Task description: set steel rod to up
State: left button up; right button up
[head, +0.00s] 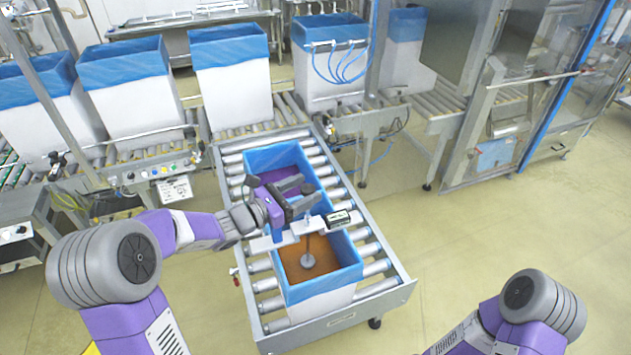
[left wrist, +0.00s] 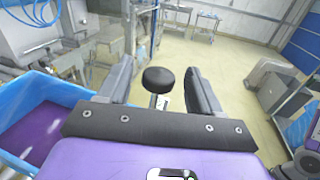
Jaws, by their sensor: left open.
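The steel rod (head: 308,243) stands upright with a round grey foot inside the front blue-lined box (head: 325,295), over its brown contents. It passes by a white crossbar device (head: 285,240) lying across the box. My left gripper (head: 303,196) is above the box, just behind the crossbar, with its dark fingers apart. In the left wrist view, a round black knob (left wrist: 158,80) shows between the open fingers (left wrist: 160,88), apart from both; it appears to be the rod's top. My right gripper is out of view.
A second blue-lined box (head: 270,158) with purple contents stands behind on the same roller table (head: 385,290). Several blue-lined boxes (head: 230,80) stand on the conveyor at the back. A small display box (head: 338,218) sits at the crossbar's right end. The floor at right is clear.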

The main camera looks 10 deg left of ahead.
aim_at(314, 185)
pick_arm(q)
jog(key=shift+x, duration=1.8)
grip_shut()
